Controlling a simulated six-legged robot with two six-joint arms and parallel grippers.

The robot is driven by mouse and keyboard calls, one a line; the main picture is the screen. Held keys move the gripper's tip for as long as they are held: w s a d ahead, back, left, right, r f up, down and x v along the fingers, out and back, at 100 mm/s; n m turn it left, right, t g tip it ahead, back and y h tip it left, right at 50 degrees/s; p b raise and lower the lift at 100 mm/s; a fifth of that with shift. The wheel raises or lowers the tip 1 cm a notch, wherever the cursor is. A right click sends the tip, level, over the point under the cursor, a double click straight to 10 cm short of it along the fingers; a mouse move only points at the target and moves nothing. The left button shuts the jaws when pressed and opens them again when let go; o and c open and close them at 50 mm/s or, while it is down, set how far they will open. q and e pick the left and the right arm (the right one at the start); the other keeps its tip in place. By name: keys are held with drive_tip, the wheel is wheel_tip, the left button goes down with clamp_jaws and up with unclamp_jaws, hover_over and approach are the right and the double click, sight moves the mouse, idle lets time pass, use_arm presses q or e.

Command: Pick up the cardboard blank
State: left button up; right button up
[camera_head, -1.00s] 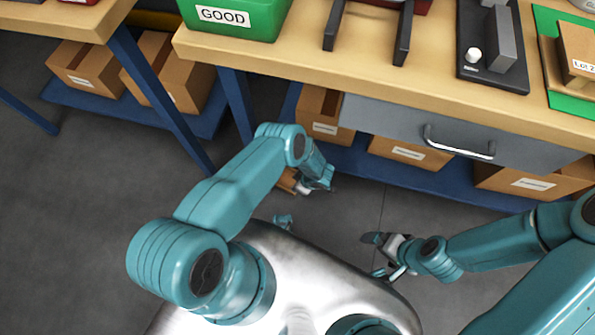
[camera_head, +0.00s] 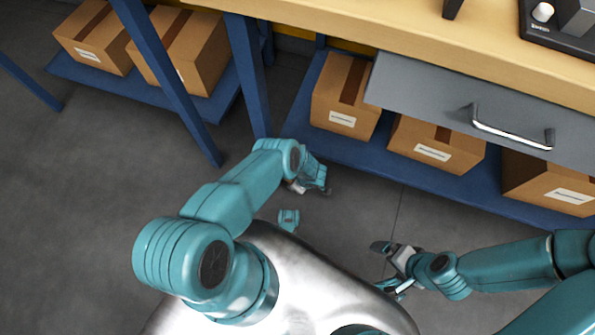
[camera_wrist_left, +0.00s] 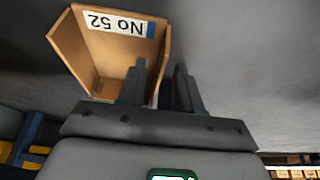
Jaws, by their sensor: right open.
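No flat cardboard blank can be made out. In the left wrist view, an open brown cardboard piece (camera_wrist_left: 88,58) with raised walls carries an upside-down label reading "No 52". One finger of my left gripper (camera_wrist_left: 160,85) overlaps its inside and the other lies just right of its wall. The fingers stand apart, but I cannot tell whether they grip it. In the head view my left gripper (camera_head: 318,188) hangs low in front of the bench, fingers unclear. My right gripper (camera_head: 384,267) is open and empty, low over the floor beside my body.
The wooden bench (camera_head: 400,45) crosses the top, with a grey drawer (camera_head: 430,90) and its handle under it. Several closed cartons, one a brown carton (camera_head: 345,95), stand on the low blue shelf (camera_head: 310,140). Bare grey floor (camera_head: 90,200) lies at the left.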

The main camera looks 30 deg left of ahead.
use_arm(q)
drive_tip(key=shift+a+f, duration=0.2)
drive_tip(key=shift+f, duration=0.4)
drive_tip(key=shift+r, duration=0.15)
use_arm(e)
drive_tip(key=shift+w+d+f, duration=0.1)
drive_tip(key=shift+f, duration=0.25)
use_arm(q)
clamp_jaws()
drive_tip(key=shift+r, duration=0.1)
